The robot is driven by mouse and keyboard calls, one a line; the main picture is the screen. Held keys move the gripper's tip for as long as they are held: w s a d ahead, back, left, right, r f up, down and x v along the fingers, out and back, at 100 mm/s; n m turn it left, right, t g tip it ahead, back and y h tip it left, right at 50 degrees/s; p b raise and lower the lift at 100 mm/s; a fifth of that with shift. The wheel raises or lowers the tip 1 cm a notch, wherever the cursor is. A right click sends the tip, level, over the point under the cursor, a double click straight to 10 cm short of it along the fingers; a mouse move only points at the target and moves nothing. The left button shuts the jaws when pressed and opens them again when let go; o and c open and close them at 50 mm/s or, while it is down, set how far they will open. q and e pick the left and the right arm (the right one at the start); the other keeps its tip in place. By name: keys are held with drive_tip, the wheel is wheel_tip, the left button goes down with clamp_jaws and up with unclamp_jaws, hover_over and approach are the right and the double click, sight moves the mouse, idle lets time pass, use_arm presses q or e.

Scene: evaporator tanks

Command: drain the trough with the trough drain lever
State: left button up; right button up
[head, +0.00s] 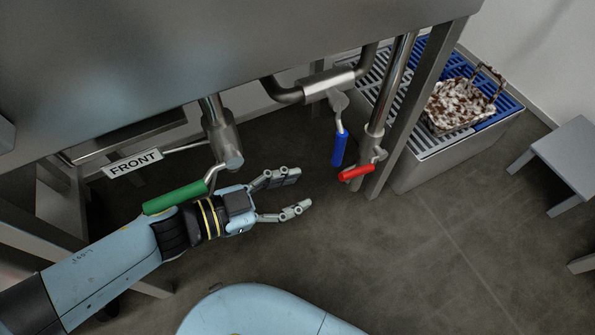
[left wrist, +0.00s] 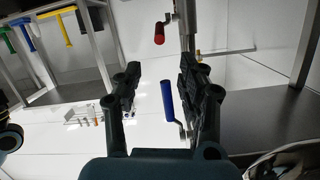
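Under a large steel tank (head: 220,50) hang pipes with a green lever (head: 175,197), a blue lever (head: 339,149) and a red lever (head: 356,172). No label in view marks which is the trough drain lever. My left gripper (head: 302,190) is open and empty, with its fingers pointing right, toward the blue and red levers and short of them. The green lever is beside my left wrist. In the left wrist view, the blue lever (left wrist: 168,97) shows between the open fingers (left wrist: 160,66), and the red lever (left wrist: 159,32) is beyond. My right gripper is not in view.
A FRONT sign (head: 133,163) hangs by the green lever's valve. A steel leg (head: 411,105) stands right of the red lever. Beyond it is a grated bin (head: 404,178) with a brown-and-white mass on it. A grey stool (head: 570,150) is at right. The floor below is clear.

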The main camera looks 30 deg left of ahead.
sight(364, 166)
use_arm(q)
drive_tip(key=shift+c, duration=0.5)
